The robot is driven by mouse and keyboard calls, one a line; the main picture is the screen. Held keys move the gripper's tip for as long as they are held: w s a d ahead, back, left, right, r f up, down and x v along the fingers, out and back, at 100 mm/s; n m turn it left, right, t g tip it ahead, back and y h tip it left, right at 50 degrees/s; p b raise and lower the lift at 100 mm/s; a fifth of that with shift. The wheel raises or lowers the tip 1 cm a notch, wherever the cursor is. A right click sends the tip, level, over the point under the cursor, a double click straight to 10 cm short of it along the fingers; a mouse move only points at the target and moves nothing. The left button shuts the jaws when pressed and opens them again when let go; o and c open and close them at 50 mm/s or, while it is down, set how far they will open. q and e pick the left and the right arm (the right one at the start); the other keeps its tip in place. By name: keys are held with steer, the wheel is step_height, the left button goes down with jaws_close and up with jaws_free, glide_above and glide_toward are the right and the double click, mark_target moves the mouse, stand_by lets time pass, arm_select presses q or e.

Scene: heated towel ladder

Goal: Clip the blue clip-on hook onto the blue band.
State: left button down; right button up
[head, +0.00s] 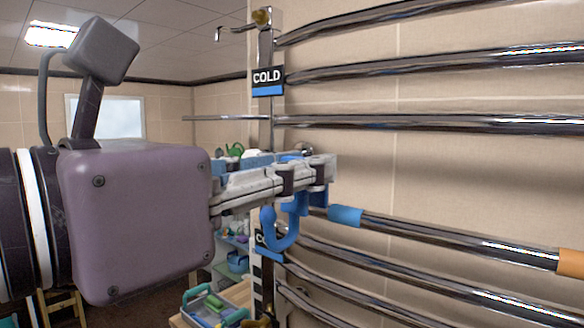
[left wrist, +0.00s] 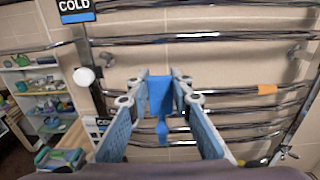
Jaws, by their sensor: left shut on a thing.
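The blue clip-on hook (head: 283,236) hangs below the fingertips of my left gripper (head: 318,174), its curved end down. My left gripper is shut on its upper part, and the hook also shows between the fingers in the left wrist view (left wrist: 160,96). The blue band (head: 346,216) is wrapped around a chrome rung, just right of the hook in the head view. The hook's clip part is partly hidden by the fingers, and I cannot tell whether it touches the rung. In the left wrist view I cannot make out the band. My right gripper is not in view.
Several curved chrome rungs run above and below, close to my left gripper. An orange band (head: 572,262) sits further right on the same rung. A COLD sign (head: 268,81) is on the upright. A shelf (left wrist: 38,93) and a tray (left wrist: 62,158) stand at the left.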

mark_target(271, 217)
arm_select(q)
steer(key=x, duration=0.8)
steer(key=shift+w+p, duration=0.2)
steer(key=shift+p, duration=0.25)
steer(key=shift+d, duration=0.15)
steer(key=shift+p, duration=0.35)
stand_by(0.8)
steer(key=shift+f+b, duration=1.25)
steer(key=shift+f, duration=0.65)
steer(key=c, duration=1.7)
jaws_free()
steer(key=shift+o, duration=0.2)
steer(key=shift+v, duration=4.55)
steer(key=shift+r, duration=0.1)
